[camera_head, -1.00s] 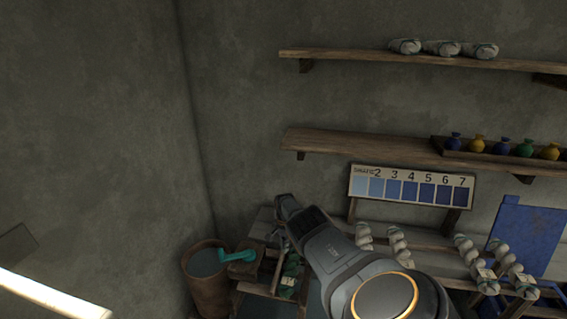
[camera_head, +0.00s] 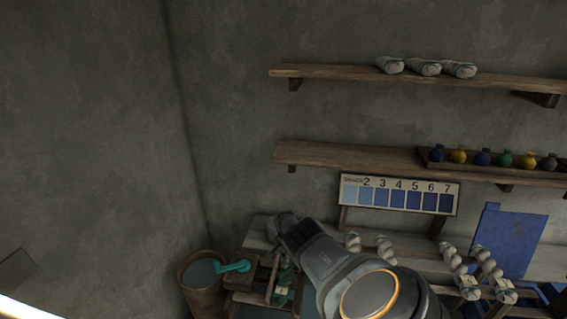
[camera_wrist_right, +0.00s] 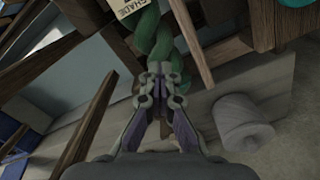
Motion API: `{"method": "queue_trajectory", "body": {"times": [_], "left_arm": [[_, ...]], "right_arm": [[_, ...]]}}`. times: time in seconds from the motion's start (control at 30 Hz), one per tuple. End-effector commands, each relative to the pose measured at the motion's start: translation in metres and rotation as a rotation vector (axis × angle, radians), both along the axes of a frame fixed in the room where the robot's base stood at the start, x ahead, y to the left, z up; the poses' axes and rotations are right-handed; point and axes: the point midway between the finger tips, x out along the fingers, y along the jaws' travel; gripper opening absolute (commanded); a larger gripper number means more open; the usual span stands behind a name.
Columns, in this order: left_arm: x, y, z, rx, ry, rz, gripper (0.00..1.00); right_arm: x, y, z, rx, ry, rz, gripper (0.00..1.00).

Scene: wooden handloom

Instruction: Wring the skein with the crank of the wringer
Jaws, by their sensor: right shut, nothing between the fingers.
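The teal crank (camera_head: 232,267) of the wringer is at the lower left in the head view, beside the rim of a bucket. A green twisted skein (camera_head: 284,284) hangs just right of it, partly hidden by the wooden frame. My right gripper (camera_wrist_right: 165,72) is shut and empty. In the right wrist view its fingertips appear just below the green skein (camera_wrist_right: 150,35), which carries a "SHADE" label; I cannot tell whether they touch. A teal piece (camera_wrist_right: 297,3), perhaps the crank, is cut off at the top right corner there. My left gripper is not in view.
The bucket (camera_head: 193,290) stands left of the wringer. Wooden bars (camera_wrist_right: 195,45) close in around my right gripper. Pale skeins (camera_head: 455,257) hang on the rack to the right, below a numbered shade board (camera_head: 400,212). A pale roll (camera_wrist_right: 240,122) shows in the wrist view.

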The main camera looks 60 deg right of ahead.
Motion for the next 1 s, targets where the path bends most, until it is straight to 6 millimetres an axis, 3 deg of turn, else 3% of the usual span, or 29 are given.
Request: {"method": "queue_trajectory", "body": {"times": [0.17, 0.4, 0.67, 1.0], "left_arm": [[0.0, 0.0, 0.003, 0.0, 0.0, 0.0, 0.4], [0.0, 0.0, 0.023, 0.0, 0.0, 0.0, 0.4], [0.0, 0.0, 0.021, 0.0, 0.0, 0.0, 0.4], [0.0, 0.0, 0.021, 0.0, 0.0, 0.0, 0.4]], "right_arm": [[-0.002, 0.001, 0.0, 0.0, 0.0, 0.0, 0.0], [-0.02, 0.002, 0.002, 0.002, 0.004, -0.001, 0.0], [-0.023, 0.002, -0.002, 0.001, 0.001, 0.0, 0.01], [-0.023, 0.002, -0.002, 0.001, 0.001, 0.0, 0.47]]}}
